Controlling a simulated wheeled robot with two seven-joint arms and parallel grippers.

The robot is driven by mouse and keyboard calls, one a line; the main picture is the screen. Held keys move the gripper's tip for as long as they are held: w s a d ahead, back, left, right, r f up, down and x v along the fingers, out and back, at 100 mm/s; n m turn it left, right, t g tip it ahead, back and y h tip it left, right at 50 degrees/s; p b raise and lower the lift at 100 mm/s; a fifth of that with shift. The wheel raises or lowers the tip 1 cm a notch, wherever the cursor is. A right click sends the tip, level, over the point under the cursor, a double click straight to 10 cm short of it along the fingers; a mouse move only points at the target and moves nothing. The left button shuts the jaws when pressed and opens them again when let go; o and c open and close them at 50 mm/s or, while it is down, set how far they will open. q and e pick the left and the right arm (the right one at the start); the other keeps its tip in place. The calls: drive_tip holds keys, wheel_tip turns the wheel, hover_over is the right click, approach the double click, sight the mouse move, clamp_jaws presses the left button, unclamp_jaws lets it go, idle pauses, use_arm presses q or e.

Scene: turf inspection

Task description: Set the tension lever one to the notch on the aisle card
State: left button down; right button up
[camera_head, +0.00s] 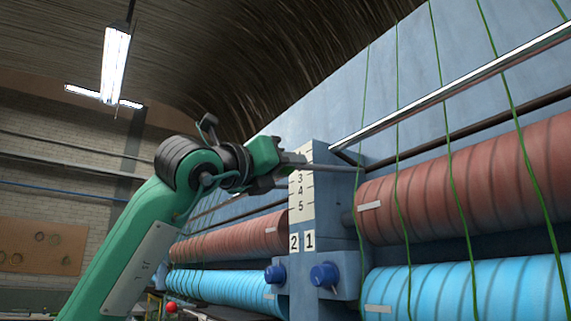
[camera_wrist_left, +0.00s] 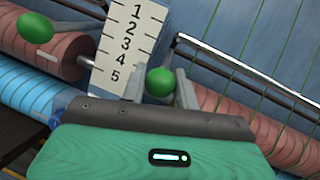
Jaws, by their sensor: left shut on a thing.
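My left gripper (camera_head: 296,160) is raised in front of the white notch scale (camera_head: 301,192) on the blue post. In the left wrist view its two fingers (camera_wrist_left: 160,92) are shut around a green ball knob (camera_wrist_left: 160,81), the end of a lever. In the head view a thin grey lever rod (camera_head: 335,167) runs from the gripper to the right, near the upper scale marks; the gripper hides the knob there. The exact notch cannot be told. The scale, numbered 1 to 5, also shows in the left wrist view (camera_wrist_left: 127,45). No aisle card is readable. My right gripper is not in view.
Another green knob (camera_wrist_left: 36,27) is at the left of the wrist view. Plates "2" (camera_head: 294,242) and "1" (camera_head: 310,240) sit above blue knobs (camera_head: 324,275). Red rolls (camera_head: 470,180) and cyan rolls (camera_head: 480,290) flank the post. A metal bar (camera_head: 450,90) and green cords cross the right side.

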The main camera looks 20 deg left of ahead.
use_arm(q)
drive_tip(key=c, duration=1.1)
unclamp_jaws()
drive_tip(key=shift+s+a+f+b, duration=0.2)
drive_tip(key=shift+s+f+b, duration=0.1)
drive_tip(key=shift+s, duration=0.1)
drive_tip(key=b+v, duration=0.4)
drive_tip(key=v, duration=0.8)
drive_tip(key=shift+s+a, duration=0.2)
drive_tip(key=shift+s, duration=0.1)
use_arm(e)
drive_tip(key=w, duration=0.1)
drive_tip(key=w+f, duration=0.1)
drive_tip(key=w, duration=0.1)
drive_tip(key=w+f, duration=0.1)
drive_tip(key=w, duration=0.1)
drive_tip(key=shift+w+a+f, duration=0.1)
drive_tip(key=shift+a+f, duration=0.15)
